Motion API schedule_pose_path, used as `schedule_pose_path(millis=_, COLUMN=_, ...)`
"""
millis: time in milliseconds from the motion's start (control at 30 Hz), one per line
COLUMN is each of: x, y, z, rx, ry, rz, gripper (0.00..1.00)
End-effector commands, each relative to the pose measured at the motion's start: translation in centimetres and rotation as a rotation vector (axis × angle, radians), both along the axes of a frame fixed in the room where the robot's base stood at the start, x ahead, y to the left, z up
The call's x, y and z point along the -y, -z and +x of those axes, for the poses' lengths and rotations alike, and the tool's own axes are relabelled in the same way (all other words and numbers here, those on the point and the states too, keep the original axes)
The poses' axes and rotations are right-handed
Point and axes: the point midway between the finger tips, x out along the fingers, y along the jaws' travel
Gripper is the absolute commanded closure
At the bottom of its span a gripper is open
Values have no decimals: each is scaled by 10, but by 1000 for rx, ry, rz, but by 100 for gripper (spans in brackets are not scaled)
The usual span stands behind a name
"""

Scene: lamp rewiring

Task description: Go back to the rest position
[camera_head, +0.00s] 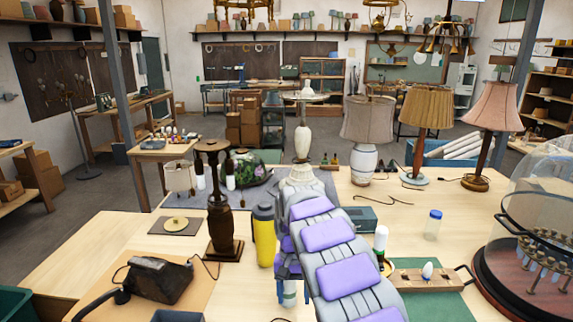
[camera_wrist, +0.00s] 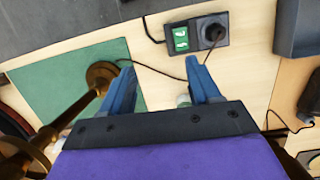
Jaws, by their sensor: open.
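My gripper (camera_wrist: 162,78) shows in the wrist view with its two blue fingers spread apart and nothing between them. It hangs over the light wooden workbench, pointing at the bench top. A black box with green switches (camera_wrist: 196,36) and a plugged-in cable lies beyond the fingertips. A brass lamp stem with a round base (camera_wrist: 101,76) lies left of the left finger, over a green mat (camera_wrist: 55,58).
A yellow bottle (camera_head: 264,236) and a dark wooden lamp base (camera_head: 222,215) stand left of my arm. A black telephone-like device (camera_head: 150,280) is at front left. Several shaded lamps, including a beige one (camera_head: 367,120), stand behind. A glass dome (camera_head: 540,220) stands right.

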Motion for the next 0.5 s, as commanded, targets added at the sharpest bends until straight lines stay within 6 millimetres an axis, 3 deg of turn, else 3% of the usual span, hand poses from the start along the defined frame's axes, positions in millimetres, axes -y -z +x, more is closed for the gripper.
schedule_pose_path(millis=200, x=43, y=-42, z=-43, rx=26, ry=41, rz=-31, gripper=38)
schedule_pose_path(millis=500, x=85, y=-80, z=-121, rx=46, ry=72, rz=-42, gripper=38)
